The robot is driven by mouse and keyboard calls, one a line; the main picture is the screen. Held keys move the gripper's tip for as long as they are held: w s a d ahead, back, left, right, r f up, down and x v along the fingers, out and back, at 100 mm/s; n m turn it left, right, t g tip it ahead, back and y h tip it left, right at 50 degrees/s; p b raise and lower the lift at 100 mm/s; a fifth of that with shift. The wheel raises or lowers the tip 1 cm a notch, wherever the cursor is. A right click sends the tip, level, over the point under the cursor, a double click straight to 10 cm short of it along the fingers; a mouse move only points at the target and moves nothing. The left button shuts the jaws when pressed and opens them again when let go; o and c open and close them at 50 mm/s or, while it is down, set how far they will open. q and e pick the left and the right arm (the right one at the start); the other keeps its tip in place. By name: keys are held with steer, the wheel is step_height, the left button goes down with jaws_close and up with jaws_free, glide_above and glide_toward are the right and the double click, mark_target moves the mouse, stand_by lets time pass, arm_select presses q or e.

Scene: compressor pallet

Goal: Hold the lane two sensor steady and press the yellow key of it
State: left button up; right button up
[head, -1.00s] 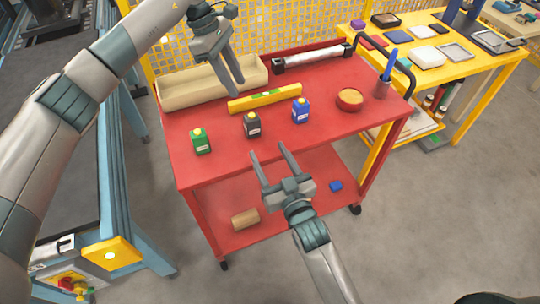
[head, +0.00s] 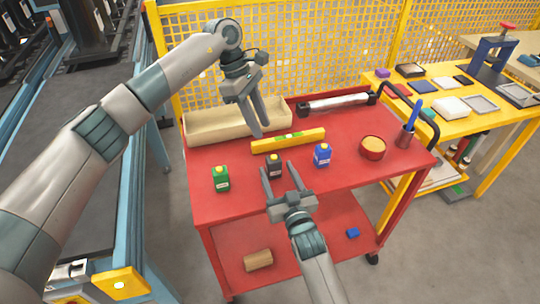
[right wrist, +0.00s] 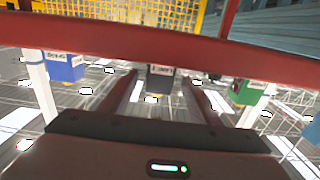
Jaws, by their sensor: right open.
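Three small bottle-shaped sensors with yellow tops stand upright on the red cart: a green one (head: 221,180), a dark grey one (head: 274,166) in the middle and a blue one (head: 322,156). Their labels are too small to read. My right gripper (head: 278,169) is open, its fingertips on either side of the dark sensor in the head view. In the right wrist view, the dark sensor (right wrist: 160,80) shows between the fingers, near their tips; contact cannot be told. My left gripper (head: 262,131) hangs pointing down behind the dark sensor, by the level; its finger gap is unclear.
A yellow level (head: 288,141) lies behind the sensors, with a beige tray (head: 215,127) further back. A red round container (head: 373,147) and a pen cup (head: 405,137) stand at the right. The red cart top (head: 345,180) is clear near its front edge.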

steer(key=x, duration=0.7)
steer(key=shift+w+a, duration=0.1)
steer(key=shift+w, duration=0.15)
steer(key=c, duration=1.2)
arm_select(q)
steer(key=shift+c, duration=0.3)
jaws_close()
stand_by(0.5)
